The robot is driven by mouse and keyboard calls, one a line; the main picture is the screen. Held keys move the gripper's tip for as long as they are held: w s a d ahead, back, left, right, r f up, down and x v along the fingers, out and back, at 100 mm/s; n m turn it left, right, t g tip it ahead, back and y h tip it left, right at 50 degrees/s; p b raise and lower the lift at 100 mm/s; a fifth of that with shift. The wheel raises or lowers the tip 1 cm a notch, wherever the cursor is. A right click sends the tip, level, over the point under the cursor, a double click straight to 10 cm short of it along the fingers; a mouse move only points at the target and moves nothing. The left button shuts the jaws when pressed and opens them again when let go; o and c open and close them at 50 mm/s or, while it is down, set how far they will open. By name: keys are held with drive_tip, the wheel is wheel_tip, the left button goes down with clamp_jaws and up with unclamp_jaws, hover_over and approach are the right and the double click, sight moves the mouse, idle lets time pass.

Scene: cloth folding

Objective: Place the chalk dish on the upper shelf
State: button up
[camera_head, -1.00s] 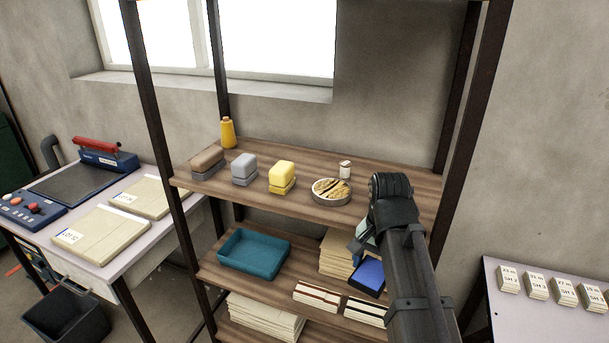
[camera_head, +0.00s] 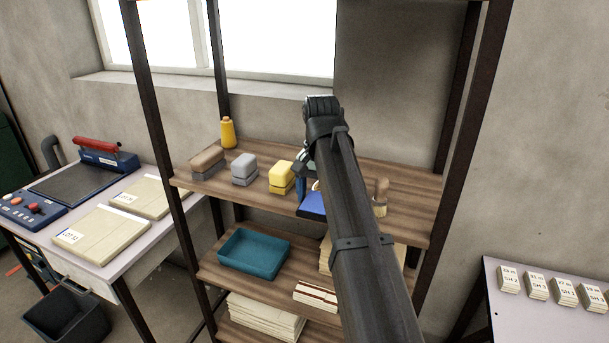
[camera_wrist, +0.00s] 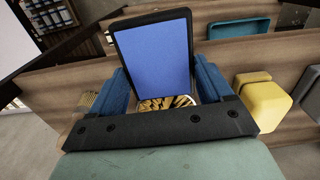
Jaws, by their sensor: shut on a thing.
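My gripper (camera_head: 307,178) is above the upper shelf (camera_head: 240,205), near its front edge. It is shut on a blue rectangular thing with a dark rim (camera_head: 312,204), pad-like or a shallow dish, which stands tilted between the blue fingers (camera_wrist: 165,88) in the wrist view. A round pale dish of yellowish and brown sticks (camera_wrist: 165,103) shows just behind the fingers; in the head view my arm and the held thing hide nearly all of it. I cannot tell for sure which of the two is the chalk dish. Whether the held thing touches the shelf is unclear.
A yellow block (camera_head: 281,177) sits close left of my gripper, then a grey block (camera_head: 244,169), a brown block (camera_head: 207,162) and a yellow bottle (camera_head: 227,133). A brush (camera_head: 381,196) stands to the right. A teal tray (camera_head: 254,251) is on the shelf below. Dark posts frame the rack.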

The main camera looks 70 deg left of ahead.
drive_tip(key=w+a+r+n, duration=0.3)
drive_tip(key=w+a+n, duration=0.1)
drive_tip(key=w, duration=0.4)
drive_tip(key=w+a+r+n, duration=0.25)
drive_tip(key=w+n, duration=0.25)
drive_tip(key=w, duration=0.3)
drive_tip(key=n, duration=0.9)
approach(388, 173)
drive_tip(key=s+d+r, duration=0.3)
drive_tip(key=s+d, duration=0.1)
drive_tip(key=shift+d+f, duration=0.1)
drive_tip(key=shift+f, duration=4.55)
drive_tip(key=shift+f, duration=0.2)
drive_tip(key=o, duration=1.1)
drive_tip(key=shift+o, duration=0.2)
drive_tip(key=shift+r, duration=0.15)
wheel_tip(388, 173, up, 12)
